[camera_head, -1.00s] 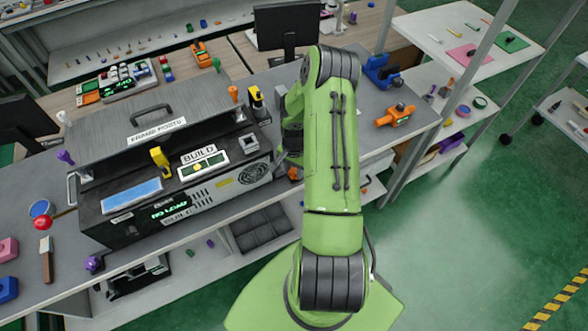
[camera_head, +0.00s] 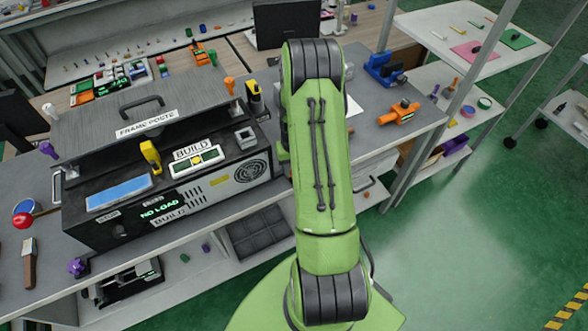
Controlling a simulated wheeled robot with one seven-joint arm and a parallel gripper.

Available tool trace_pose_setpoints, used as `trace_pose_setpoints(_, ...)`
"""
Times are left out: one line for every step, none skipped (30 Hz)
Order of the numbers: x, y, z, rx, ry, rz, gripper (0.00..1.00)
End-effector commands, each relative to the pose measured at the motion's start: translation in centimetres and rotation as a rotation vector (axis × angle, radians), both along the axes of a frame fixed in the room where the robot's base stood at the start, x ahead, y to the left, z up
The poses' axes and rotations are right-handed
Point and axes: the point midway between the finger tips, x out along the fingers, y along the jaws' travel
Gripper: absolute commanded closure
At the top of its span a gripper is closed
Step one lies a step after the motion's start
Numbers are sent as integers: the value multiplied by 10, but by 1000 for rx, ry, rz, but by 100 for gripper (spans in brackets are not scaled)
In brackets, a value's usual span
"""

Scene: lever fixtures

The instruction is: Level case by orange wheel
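The case (camera_head: 225,185) is a long dark box on the grey bench, left of my arm. Its grey top cover (camera_head: 90,120) has a black handle and a label. A small white-framed gauge (camera_head: 195,160) with green and yellow marks sits under a BUILD label. A green display (camera_head: 160,207) reads NO LOAD. An orange knob (camera_head: 230,85) stands at the back right of the case; I cannot tell whether it is the orange wheel. My green arm reaches over the bench at the case's right end. My gripper is hidden behind the arm, and so is anything it touches.
Yellow (camera_head: 150,155) and purple (camera_head: 77,267) knobs stand on and in front of the case. A red ball-topped part (camera_head: 22,221) is at far left. An orange tool (camera_head: 400,112) and a blue vise (camera_head: 384,68) lie right of my arm.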

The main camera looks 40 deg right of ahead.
Motion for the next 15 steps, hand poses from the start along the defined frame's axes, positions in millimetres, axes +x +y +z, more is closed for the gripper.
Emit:
trace_pose_setpoints(1, -1, 0, -3, -4, 17, 94)
trace_pose_setpoints(1, -1, 0, -3, -4, 27, 94)
trace_pose_setpoints(1, -1, 0, -3, -4, 37, 94)
trace_pose_setpoints(1, -1, 0, -3, -4, 44, 94)
trace_pose_setpoints(1, -1, 0, -3, -4, 51, 94)
trace_pose_setpoints(1, -1, 0, -2, -3, 57, 94)
trace_pose_setpoints(1, -1, 0, -2, -3, 61, 94)
trace_pose_setpoints(1, -1, 0, -2, -3, 64, 94)
trace_pose_setpoints(1, -1, 0, -2, -3, 67, 94)
trace_pose_setpoints(1, -1, 0, -2, -3, 69, 94)
trace_pose_setpoints(1, -1, 0, -2, -3, 70, 94)
trace_pose_setpoints(1, -1, 0, -2, -3, 72, 94)
trace_pose_setpoints(1, 0, 0, -2, -3, 72, 94)
trace_pose_setpoints(1, 0, 0, -2, -3, 72, 94)
trace_pose_setpoints(1, 0, 1, -2, -3, 72, 94)
